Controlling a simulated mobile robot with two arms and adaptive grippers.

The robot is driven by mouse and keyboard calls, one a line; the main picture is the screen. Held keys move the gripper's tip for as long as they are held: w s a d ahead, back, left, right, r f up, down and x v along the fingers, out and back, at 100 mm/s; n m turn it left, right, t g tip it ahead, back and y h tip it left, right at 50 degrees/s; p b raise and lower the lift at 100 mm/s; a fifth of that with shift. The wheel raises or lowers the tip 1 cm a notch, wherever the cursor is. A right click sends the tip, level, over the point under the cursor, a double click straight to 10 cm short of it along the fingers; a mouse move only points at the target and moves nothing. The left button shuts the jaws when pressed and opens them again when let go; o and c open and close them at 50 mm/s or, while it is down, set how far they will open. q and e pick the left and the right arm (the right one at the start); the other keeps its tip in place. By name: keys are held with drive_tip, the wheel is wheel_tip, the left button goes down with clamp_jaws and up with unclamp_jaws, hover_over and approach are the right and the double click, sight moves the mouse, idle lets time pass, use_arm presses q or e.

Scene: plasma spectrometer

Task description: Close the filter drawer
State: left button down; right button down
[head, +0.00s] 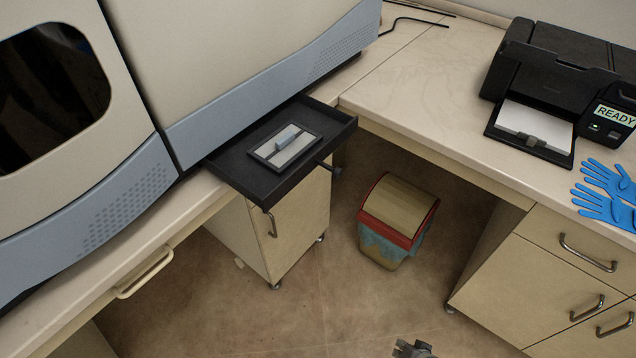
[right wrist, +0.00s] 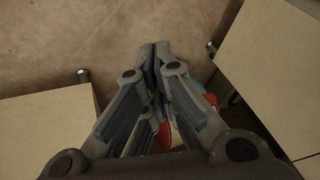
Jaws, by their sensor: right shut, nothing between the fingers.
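The filter drawer (head: 283,150) is a black tray pulled out of the front of the large beige and blue-grey spectrometer (head: 265,70). A grey filter plate with a raised handle (head: 286,146) lies in it. A dark knob (head: 335,170) sticks out from the drawer's front. My right gripper (head: 413,349) shows only in part at the bottom edge of the head view, low and well apart from the drawer. In the right wrist view its fingers (right wrist: 155,50) are shut with nothing between them. My left gripper is not in view.
A bin with a red rim (head: 398,212) stands on the floor under the corner. A cabinet (head: 285,225) sits below the drawer. A printer (head: 560,85) and blue gloves (head: 606,192) are on the right bench. The floor in front is clear.

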drive_tip(key=w+a+r+m+t+y+b, duration=0.1)
drive_tip(key=w+a+r+m+t+y, duration=0.1)
drive_tip(key=w+r, duration=0.5)
drive_tip(key=m+t+y+b, duration=0.2)
drive_tip(key=t+y+b, duration=0.1)
drive_tip(key=y, duration=0.8)
approach(302, 173)
drive_tip(key=p+x, duration=0.3)
drive_tip(key=x, duration=0.3)
drive_tip(key=shift+a, duration=0.1)
drive_tip(key=shift+w+a+f+p, duration=0.1)
drive_tip(key=shift+w+a+p, duration=0.25)
drive_tip(key=shift+w+a, duration=0.1)
